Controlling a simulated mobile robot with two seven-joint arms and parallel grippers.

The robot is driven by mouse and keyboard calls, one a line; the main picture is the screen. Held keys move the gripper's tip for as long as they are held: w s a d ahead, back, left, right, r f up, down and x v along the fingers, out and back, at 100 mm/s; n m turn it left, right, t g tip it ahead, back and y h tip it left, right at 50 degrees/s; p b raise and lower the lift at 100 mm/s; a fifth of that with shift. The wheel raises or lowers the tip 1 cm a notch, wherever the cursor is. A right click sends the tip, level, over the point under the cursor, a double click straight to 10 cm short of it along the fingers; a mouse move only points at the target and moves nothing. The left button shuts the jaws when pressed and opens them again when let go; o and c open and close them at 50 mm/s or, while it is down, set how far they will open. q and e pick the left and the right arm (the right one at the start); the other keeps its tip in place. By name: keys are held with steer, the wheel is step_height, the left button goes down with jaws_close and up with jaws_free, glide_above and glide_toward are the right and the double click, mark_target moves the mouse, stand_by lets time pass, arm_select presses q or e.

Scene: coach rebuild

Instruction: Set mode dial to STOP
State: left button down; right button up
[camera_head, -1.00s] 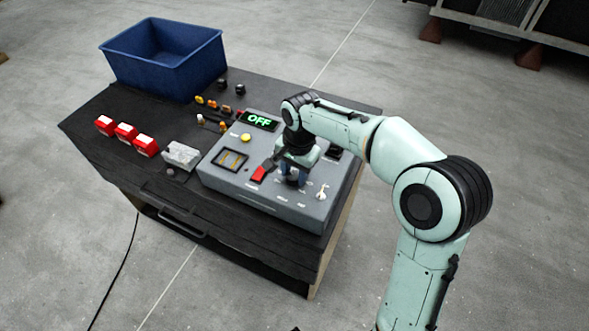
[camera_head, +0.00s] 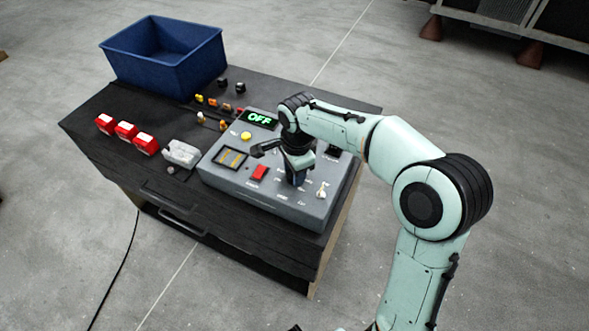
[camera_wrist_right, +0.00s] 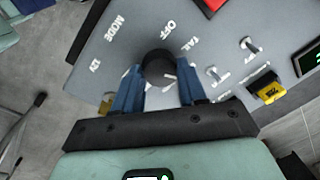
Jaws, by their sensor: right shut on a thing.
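The grey control box (camera_head: 222,178) stands on the dark bench top. Its lit green display (camera_head: 259,119) reads OFF. My right gripper (camera_head: 297,181) points down at the front right part of the panel and hides the mode dial in the head view. In the right wrist view the black round mode dial (camera_wrist_right: 158,66) sits between the two blue fingers, and the gripper is shut on it. White labels surround the dial, with MODE and OFF legible; its pointer setting cannot be told. My left gripper is not in view.
The panel has a red switch (camera_head: 259,172), a yellow button (camera_head: 246,136) and a white toggle (camera_head: 321,191) close to the gripper. A blue bin (camera_head: 168,78), several red-and-white blocks (camera_head: 126,131) and a light grey block (camera_head: 181,153) are on the bench.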

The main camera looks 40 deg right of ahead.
stand_by(0.3)
steer(key=o, duration=1.1)
steer(key=shift+c, duration=0.2)
steer(key=shift+r, duration=0.1)
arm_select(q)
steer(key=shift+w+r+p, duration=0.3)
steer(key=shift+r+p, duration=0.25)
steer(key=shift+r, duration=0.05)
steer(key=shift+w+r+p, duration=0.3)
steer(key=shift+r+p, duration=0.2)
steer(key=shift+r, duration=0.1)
arm_select(e)
step_height(320, 180, up, 13)
steer(key=s, duration=0.1)
steer(key=shift+a, duration=0.15)
